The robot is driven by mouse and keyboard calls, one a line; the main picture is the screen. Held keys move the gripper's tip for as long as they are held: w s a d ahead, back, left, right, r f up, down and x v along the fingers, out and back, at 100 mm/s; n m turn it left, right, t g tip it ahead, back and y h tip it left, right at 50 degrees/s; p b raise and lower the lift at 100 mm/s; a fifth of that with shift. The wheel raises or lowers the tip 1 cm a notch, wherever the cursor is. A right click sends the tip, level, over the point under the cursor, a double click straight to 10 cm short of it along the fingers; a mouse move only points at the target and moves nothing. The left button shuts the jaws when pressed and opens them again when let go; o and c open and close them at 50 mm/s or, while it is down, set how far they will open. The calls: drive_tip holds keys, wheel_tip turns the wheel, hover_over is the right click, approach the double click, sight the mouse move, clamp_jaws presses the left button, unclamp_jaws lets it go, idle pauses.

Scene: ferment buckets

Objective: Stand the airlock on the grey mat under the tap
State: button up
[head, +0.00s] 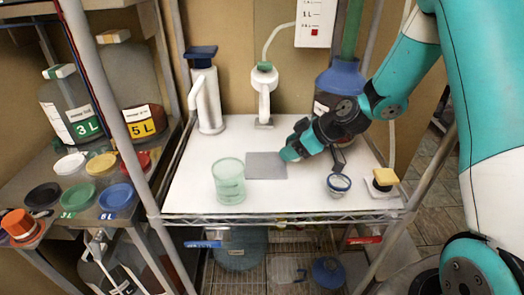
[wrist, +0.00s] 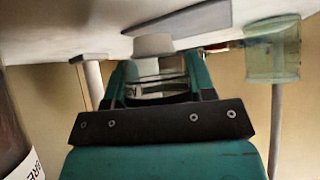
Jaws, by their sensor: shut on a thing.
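My gripper shows in the wrist view (wrist: 160,88), its teal fingers shut on a clear piece, the airlock (wrist: 155,90). A pale part (wrist: 153,45) sits just beyond the fingertips; I cannot tell whether it belongs to the airlock. In the head view my arm reaches in from the right and its teal end is just right of the grey mat; the airlock is not clearly seen there. The grey mat (head: 266,166) lies flat and bare on the white shelf, and shows ahead in the wrist view (wrist: 180,22). The white tap (head: 264,92) stands behind it.
A green clear cup (head: 229,181) stands left of the mat. A white pump bottle (head: 209,102) is at the back left. A blue-topped jar (head: 340,80) stands behind my arm.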

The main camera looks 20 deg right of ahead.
drive_tip(key=a, duration=0.1)
drive_tip(key=w+a+p, duration=0.1)
drive_tip(key=a, duration=0.2)
drive_tip(key=shift+w+a+f, duration=0.2)
drive_tip(key=shift+f, duration=0.1)
drive_tip(key=a+p, duration=0.1)
drive_tip(key=a, duration=0.1)
drive_tip(key=w+a+p, duration=0.1)
drive_tip(key=shift+a+r, duration=0.1)
drive_tip(key=shift+a, duration=0.25)
drive_tip(key=shift+d+f, duration=0.25)
drive_tip(key=shift+f, duration=0.35)
drive_tip(key=shift+d+f, duration=0.1)
drive_tip(key=shift+f, duration=0.05)
drive_tip(key=o, duration=1)
drive_tip(key=shift+c, duration=0.2)
